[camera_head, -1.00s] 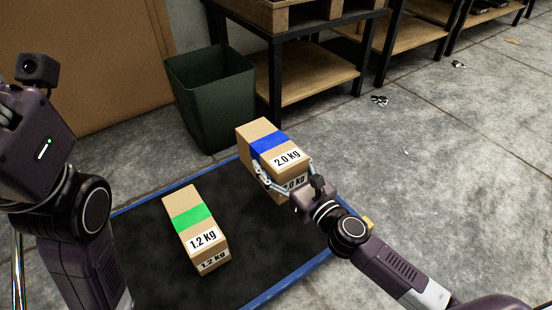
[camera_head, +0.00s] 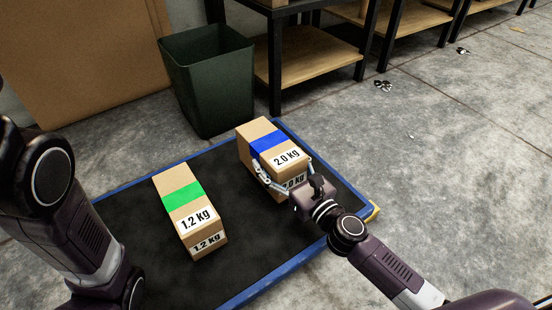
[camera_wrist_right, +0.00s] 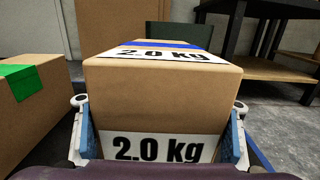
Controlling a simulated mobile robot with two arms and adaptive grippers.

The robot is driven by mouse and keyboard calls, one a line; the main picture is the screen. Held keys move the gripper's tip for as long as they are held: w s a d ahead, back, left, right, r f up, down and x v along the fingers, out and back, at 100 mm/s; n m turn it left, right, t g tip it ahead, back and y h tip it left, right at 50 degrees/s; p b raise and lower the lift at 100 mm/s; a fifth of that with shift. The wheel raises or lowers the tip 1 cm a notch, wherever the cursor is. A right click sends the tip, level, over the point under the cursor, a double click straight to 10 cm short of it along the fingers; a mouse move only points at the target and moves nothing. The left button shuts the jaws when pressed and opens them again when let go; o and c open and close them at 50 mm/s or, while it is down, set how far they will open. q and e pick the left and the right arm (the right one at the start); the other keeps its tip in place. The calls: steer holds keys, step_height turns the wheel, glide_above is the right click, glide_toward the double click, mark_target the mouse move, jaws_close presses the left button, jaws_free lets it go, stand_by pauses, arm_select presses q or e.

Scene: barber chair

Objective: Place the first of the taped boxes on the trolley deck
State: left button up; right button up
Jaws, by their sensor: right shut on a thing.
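The blue-taped box (camera_head: 266,143), labelled 2.0 kg, is over the far right part of the dark trolley deck (camera_head: 240,275) with its blue rim. My right gripper (camera_head: 285,178) is shut on this box, one finger on each side, as the right wrist view shows for the box (camera_wrist_right: 160,100). I cannot tell whether its underside touches the deck. The green-taped box (camera_head: 190,212), labelled 1.2 kg, rests on the deck to the left, apart from the held box. My left arm shows at the left edge, but its gripper is out of view.
A dark green bin (camera_head: 207,85) stands just behind the deck. A wooden shelf with a black frame (camera_head: 305,70) is behind to the right. A large brown panel (camera_head: 80,65) is at the back left. Concrete floor (camera_head: 450,160) at the right is mostly clear.

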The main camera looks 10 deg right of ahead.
steer(key=shift+w+f+b, duration=0.1)
steer(key=shift+f+b, duration=1.6)
steer(key=shift+b, duration=0.2)
steer(key=o, duration=1.7)
steer(key=shift+f, duration=0.55)
steer(key=o, duration=0.5)
steer(key=shift+r, duration=0.1)
steer(key=shift+c, duration=0.2)
steer(key=shift+r, duration=0.1)
steer(key=b+v, duration=0.2)
steer(key=v, duration=0.9)
steer(key=shift+s+d, duration=0.25)
steer(key=shift+s, duration=0.3)
